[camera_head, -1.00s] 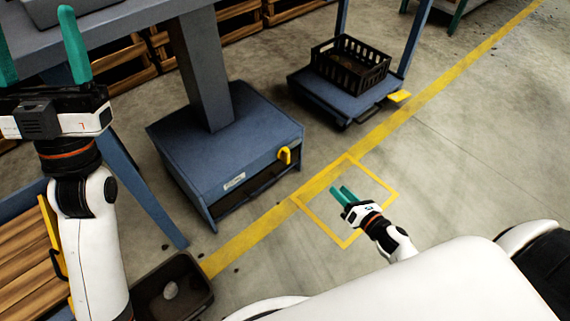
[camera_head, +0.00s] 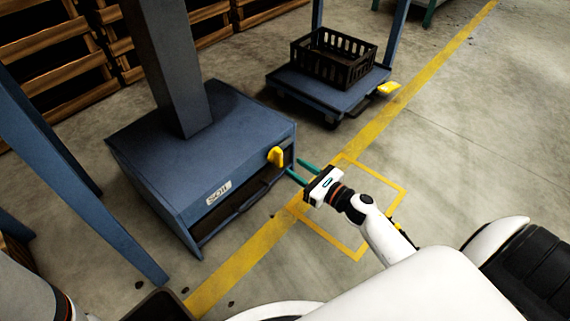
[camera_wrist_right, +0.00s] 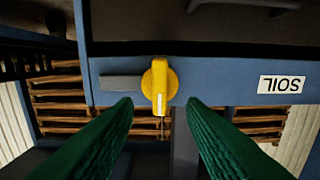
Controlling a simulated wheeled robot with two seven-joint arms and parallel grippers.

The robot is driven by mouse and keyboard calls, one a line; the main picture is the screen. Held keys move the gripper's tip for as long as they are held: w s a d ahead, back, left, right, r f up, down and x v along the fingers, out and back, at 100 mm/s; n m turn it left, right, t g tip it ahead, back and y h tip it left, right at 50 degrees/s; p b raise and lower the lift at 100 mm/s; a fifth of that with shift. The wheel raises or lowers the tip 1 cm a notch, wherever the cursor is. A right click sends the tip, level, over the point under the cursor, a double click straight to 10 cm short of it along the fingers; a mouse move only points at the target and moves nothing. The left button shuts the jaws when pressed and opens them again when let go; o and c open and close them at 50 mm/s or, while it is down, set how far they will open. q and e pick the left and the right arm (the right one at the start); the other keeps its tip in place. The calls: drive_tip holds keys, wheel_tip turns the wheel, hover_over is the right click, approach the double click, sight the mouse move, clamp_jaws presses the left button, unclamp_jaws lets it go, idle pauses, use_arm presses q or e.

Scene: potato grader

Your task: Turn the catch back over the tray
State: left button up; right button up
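The yellow catch (camera_head: 275,156) is on the front of the blue soil box, near its upper right corner. The soil tray (camera_head: 236,203) is in the opening below it, with a dark handle bar along its front. My right gripper (camera_head: 298,170) is open and empty, its green fingers pointing at the box just right of the catch. In the right wrist view the catch (camera_wrist_right: 159,86) shows between and beyond the two fingertips, apart from both. That view is upside down, with the SOIL label (camera_wrist_right: 282,84) inverted. My left gripper is out of the head view.
A blue cart (camera_head: 335,94) with a black crate (camera_head: 333,57) stands behind right, with a yellow pedal (camera_head: 389,88). A blue table leg (camera_head: 75,185) stands at left.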

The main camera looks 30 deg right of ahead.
sight(282, 158)
drive_tip(key=b+x, duration=0.1)
drive_tip(key=x, duration=0.4)
clamp_jaws()
